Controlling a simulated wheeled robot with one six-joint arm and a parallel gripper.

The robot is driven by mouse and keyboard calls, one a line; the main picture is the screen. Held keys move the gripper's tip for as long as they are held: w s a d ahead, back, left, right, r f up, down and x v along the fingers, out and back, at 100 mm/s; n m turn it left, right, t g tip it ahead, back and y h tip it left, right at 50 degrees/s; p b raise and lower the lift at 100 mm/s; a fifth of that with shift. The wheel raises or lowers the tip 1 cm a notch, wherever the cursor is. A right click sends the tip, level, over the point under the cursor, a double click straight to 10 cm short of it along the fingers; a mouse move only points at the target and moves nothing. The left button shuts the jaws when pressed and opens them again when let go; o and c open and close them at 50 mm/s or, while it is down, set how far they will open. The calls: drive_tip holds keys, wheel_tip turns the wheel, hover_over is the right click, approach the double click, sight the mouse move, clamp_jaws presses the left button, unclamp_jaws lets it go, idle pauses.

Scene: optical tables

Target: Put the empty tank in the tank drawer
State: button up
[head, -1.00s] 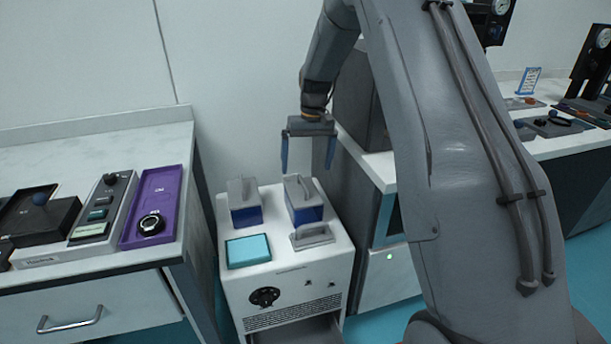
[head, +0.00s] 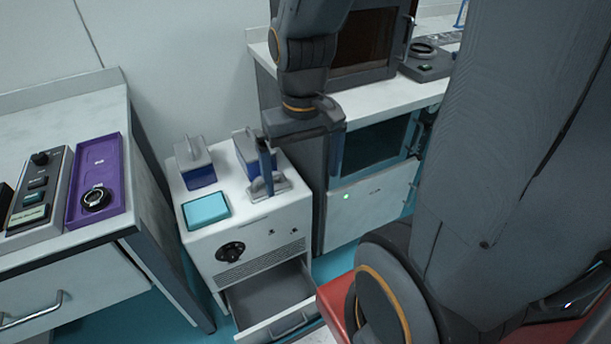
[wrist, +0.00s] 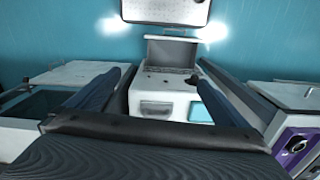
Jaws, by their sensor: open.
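Two blue tanks with grey handled lids stand on the white cabinet, the left one (head: 197,164) and the right one (head: 246,148). Nothing visible shows which tank is empty. A grey handled piece (head: 268,188) sits low at the front right of the cabinet top. The cabinet's lower drawer (head: 270,295) is pulled out, and its visible floor is bare; it also shows in the wrist view (wrist: 170,50). My gripper (head: 300,165) is open and points down, near the cabinet's right side. One finger partly covers the right tank and handled piece.
A teal block (head: 206,210) lies at the cabinet top's front left. A bench at left holds a purple tray (head: 84,207) and a control box (head: 38,195). A bench with an open teal-lined compartment (head: 375,148) stands close at right.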

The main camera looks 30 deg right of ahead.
drive_tip(key=s, duration=0.1)
drive_tip(key=t+p, duration=0.1)
drive_tip(key=p, duration=0.4)
approach(253, 146)
drive_tip(key=shift+n, duration=0.4)
wheel_tip(253, 146, down, 6)
drive_tip(key=shift+f, duration=0.1)
drive_tip(key=shift+w+f, duration=0.2)
drive_tip(key=shift+w, duration=0.05)
drive_tip(key=shift+w+f, duration=0.1)
drive_tip(key=shift+f, duration=0.6)
drive_tip(key=shift+w+f, duration=0.15)
drive_tip(key=shift+f, duration=0.55)
drive_tip(key=shift+w+d+f+p, duration=0.1)
drive_tip(key=shift+w+f+p, duration=0.15)
drive_tip(key=shift+f, duration=0.55)
drive_tip(key=shift+w+d+f+p, duration=0.15)
drive_tip(key=shift+f+p, duration=0.15)
drive_tip(key=shift+f, duration=0.45)
drive_tip(key=shift+w+f+p, duration=0.25)
drive_tip(key=shift+f+p, duration=0.05)
drive_tip(key=shift+f, duration=0.5)
drive_tip(key=shift+c, duration=0.4)
drive_tip(key=c, duration=1.3)
